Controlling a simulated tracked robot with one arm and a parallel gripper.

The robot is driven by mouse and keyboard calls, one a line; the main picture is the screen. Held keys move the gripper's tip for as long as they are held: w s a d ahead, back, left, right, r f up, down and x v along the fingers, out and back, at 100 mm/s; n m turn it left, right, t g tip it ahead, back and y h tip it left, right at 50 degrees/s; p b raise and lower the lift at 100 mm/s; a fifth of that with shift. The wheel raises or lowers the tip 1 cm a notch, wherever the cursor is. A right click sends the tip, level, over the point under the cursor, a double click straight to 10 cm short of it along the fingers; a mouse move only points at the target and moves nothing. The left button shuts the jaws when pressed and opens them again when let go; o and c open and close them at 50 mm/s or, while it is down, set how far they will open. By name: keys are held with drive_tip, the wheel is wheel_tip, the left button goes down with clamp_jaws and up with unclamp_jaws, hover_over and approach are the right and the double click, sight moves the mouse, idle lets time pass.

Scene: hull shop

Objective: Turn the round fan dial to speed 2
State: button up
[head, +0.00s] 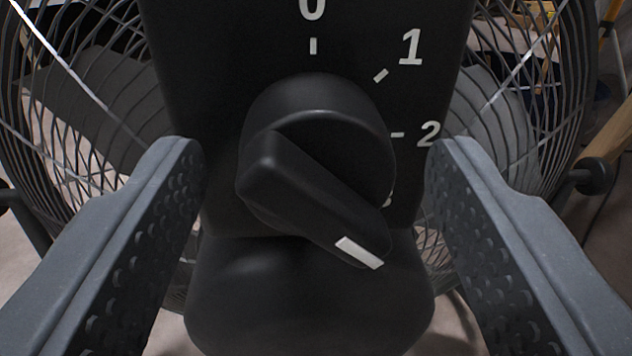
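The round fan dial (322,165) is black and sits on the fan's black control panel (222,75). Its raised grip bar slants from upper left to lower right. The white pointer mark (359,252) on the bar's end points to the lower right, past the 2. The marks 0, 1 and 2 (429,133) show at the top and right of the dial. Another mark below the 2 is mostly hidden behind the dial. My gripper (314,150) is open, with one finger on each side of the dial. Neither finger appears to touch it.
The fan's wire cage (75,110) curves behind the panel on both sides. A black rounded housing (310,300) bulges out below the dial. A dark knob (593,177) stands at the cage's right edge, near a wooden piece (612,138).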

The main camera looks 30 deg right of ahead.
drive_tip(key=c, duration=0.9)
drive_tip(key=shift+a, duration=0.1)
drive_tip(key=shift+c, duration=0.2)
